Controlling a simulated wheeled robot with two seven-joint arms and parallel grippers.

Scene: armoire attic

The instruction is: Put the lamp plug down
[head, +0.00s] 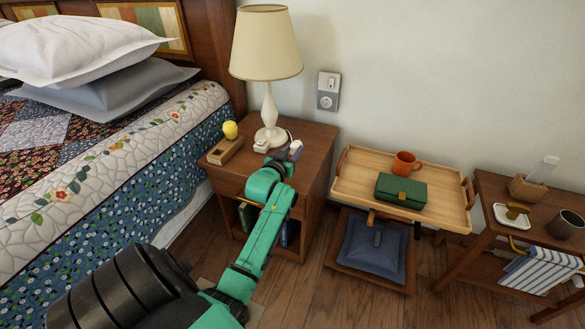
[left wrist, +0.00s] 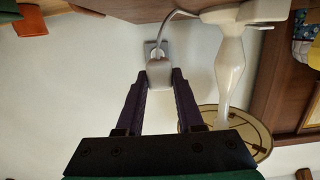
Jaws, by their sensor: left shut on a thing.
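My left gripper (left wrist: 160,85) is shut on the white lamp plug (left wrist: 159,71), which sits between its dark fingertips in the left wrist view. A pale cord runs from the plug toward the lamp. In the head view the left gripper (head: 288,155) is over the nightstand (head: 312,160), near the lamp's base; the plug there is small and partly hidden, and I cannot tell whether it touches the top. The cream lamp (head: 267,45) stands upright on the nightstand; it shows upside down in the left wrist view (left wrist: 231,65). My right gripper is not in view.
A wall socket (head: 326,101) is above the nightstand, with nothing plugged in. A tray (head: 350,185) with a green box (head: 400,191) and orange mug (head: 405,163) stands to the right.

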